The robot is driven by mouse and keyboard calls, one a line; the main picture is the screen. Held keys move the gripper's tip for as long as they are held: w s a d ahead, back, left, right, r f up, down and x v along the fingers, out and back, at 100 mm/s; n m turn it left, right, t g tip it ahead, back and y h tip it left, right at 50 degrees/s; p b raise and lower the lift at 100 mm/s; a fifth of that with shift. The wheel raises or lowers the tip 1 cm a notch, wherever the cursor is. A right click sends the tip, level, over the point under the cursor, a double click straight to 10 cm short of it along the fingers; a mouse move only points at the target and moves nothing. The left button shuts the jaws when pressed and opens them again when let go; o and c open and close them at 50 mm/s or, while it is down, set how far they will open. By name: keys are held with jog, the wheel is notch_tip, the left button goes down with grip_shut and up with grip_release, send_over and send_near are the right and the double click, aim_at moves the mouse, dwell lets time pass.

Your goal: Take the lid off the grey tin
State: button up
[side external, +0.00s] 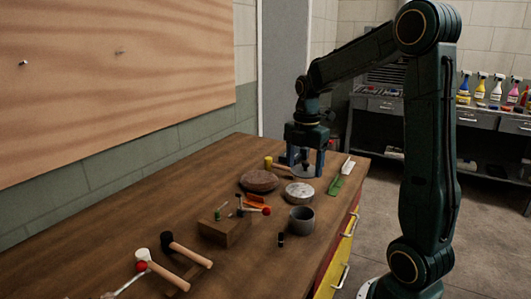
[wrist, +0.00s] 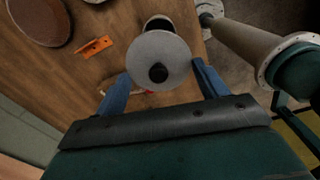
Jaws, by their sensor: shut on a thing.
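The grey tin (side external: 301,220) stands upright near the table's right edge, and its open, dark inside shows. A round grey lid with a black knob (wrist: 158,72) sits between the blue fingers of my gripper (side external: 305,170) in the wrist view. The fingers are shut on the lid's rim. In the side view the lid shows as a pale disc low between the fingers, behind the tin and apart from it. I cannot tell whether the lid touches the table.
An orange piece (wrist: 92,47), a wooden block (side external: 225,228), several mallets and a green strip (side external: 334,187) lie around. The table's far left is clear.

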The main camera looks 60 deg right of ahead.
aim_at(305, 163)
jog(key=shift+r, duration=3.15)
jog(key=shift+d, duration=0.1)
jog(key=d+m, duration=0.1)
jog(key=m, duration=0.1)
jog(key=d+f+m, duration=0.1)
jog(key=m, duration=0.1)
jog(key=shift+w+d, duration=0.1)
jog(key=shift+w, duration=0.1)
jog(key=d+f+m, duration=0.4)
jog(key=d+m, duration=0.4)
jog(key=m, duration=0.6)
jog(key=shift+d+f, duration=0.2)
jog(key=shift+d, duration=0.05)
jog(key=shift+f, duration=0.1)
notch_tip(305, 163, down, 20)
jog(key=shift+r, duration=0.1)
